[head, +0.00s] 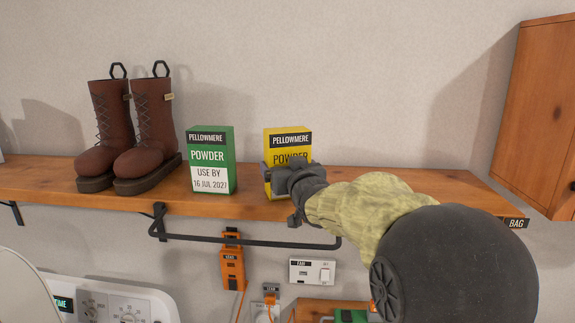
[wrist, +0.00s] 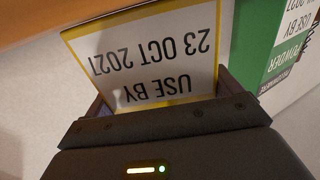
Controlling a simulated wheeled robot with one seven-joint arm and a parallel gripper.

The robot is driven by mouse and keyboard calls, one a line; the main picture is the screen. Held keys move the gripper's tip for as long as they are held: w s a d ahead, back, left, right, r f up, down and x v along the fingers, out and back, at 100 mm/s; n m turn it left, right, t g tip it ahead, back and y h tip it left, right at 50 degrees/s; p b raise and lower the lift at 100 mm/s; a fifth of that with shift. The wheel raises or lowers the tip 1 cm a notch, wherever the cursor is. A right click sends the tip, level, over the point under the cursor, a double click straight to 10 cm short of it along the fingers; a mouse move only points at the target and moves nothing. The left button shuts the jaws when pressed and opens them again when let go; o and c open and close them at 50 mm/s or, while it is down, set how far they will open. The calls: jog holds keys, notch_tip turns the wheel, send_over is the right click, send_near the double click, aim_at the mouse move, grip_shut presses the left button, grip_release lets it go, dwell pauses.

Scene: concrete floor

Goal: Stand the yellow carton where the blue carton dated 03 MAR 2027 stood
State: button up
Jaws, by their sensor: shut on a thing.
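The yellow carton (head: 287,143) is upright at the wooden shelf, right of the green carton, its lower part hidden behind my gripper (head: 293,178). In the wrist view the yellow carton (wrist: 145,55) shows its white label, upside down, reading USE BY 23 OCT 2027. My gripper (wrist: 158,98) is shut on the yellow carton, one finger on each side. I cannot tell whether the carton's base touches the shelf. No blue carton is in view.
A green carton (head: 211,148), dated 16 JUL 2027, stands left of the yellow one with a gap; it also shows in the wrist view (wrist: 265,45). Brown boots (head: 150,135) stand further left. The wooden shelf (head: 400,178) looks clear to the right. A black rail (head: 250,240) hangs below.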

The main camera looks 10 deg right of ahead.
jog(key=o, duration=1)
jog(key=shift+r, duration=0.1)
jog(key=shift+s+b, duration=0.45)
jog(key=shift+s, duration=0.15)
jog(key=s+b, duration=0.4)
jog(key=s, duration=0.7)
jog(key=shift+d, duration=0.45)
